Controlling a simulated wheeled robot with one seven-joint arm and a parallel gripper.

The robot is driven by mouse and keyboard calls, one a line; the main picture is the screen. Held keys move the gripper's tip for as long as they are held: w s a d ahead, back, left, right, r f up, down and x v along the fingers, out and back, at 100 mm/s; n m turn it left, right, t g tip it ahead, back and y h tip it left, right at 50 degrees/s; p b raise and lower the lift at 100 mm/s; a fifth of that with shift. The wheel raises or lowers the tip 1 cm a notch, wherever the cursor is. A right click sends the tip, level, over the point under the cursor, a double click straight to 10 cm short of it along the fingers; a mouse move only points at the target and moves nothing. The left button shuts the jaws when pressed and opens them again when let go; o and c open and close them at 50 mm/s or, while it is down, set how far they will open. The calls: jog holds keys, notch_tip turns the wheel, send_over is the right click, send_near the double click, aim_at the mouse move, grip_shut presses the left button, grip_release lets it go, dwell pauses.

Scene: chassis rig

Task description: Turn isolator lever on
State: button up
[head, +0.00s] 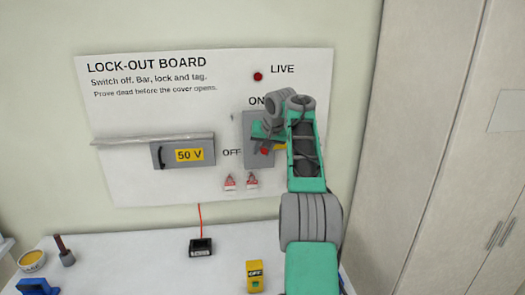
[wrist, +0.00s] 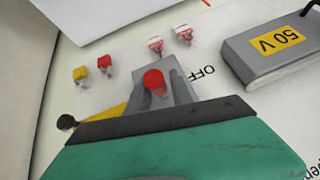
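The isolator (head: 250,127) is a grey plate on the lock-out board, with ON marked above it and OFF to its left. Its red lever end (head: 265,151) shows low on the plate, partly hidden by my gripper. In the wrist view the red lever end (wrist: 154,80) stands between grey fingers of my gripper (wrist: 157,92). The fingers flank it closely; whether they press on it is unclear. My gripper also shows in the head view (head: 268,132), in front of the isolator. The lever's shaft and pivot are hidden.
A yellow arm with a black ball end (wrist: 68,122) is beside my gripper. Red and yellow padlocks (wrist: 92,67) and two tags (head: 241,181) hang nearby. A 50 V cover (head: 168,160) is left; a red LIVE lamp (head: 258,76) is above. A yellow meter (head: 255,275) lies on the bench.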

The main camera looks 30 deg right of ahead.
jog(key=shift+o, duration=1.4)
jog(key=shift+w, duration=0.1)
jog(key=shift+o, duration=0.2)
jog(key=shift+d, duration=0.15)
jog(key=shift+s+r, duration=0.15)
jog(key=shift+s, duration=0.05)
jog(key=shift+v, duration=1.1)
jog(key=s+a+b, duration=0.2)
jog(key=s+b, duration=0.5)
jog(key=s, duration=0.5)
jog(key=shift+a, duration=0.25)
jog(key=shift+r, duration=0.15)
jog(key=shift+c, duration=0.4)
